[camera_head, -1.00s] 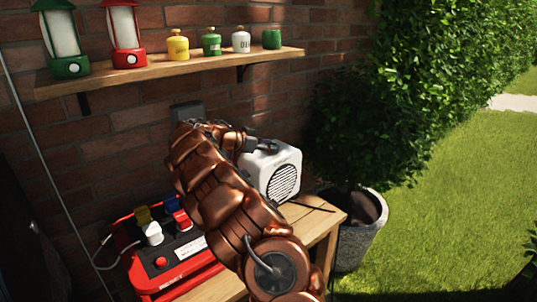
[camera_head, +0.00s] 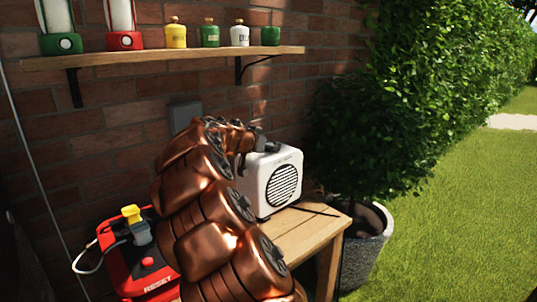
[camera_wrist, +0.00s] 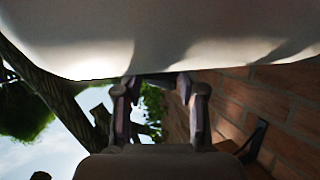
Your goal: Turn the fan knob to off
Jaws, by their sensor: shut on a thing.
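The white fan (camera_head: 272,182), a boxy unit with a round dark grille, stands upright on the wooden table. My gripper (camera_head: 262,143) is at the fan's top, reaching in from the left, and is mostly hidden behind my copper arm. In the wrist view, the fan's pale body (camera_wrist: 170,35) fills the top. My gripper's two fingers (camera_wrist: 159,88) reach up to its edge and are shut on a small dark part there, seemingly the fan knob. The knob's marks and its setting cannot be made out.
A red box with a reset label (camera_head: 157,284) and plugs stands left on the table (camera_head: 312,232). A shelf (camera_head: 150,56) with lanterns and small canisters hangs above. A potted hedge (camera_head: 362,255) stands right of the table, and a brick wall (camera_head: 110,150) behind.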

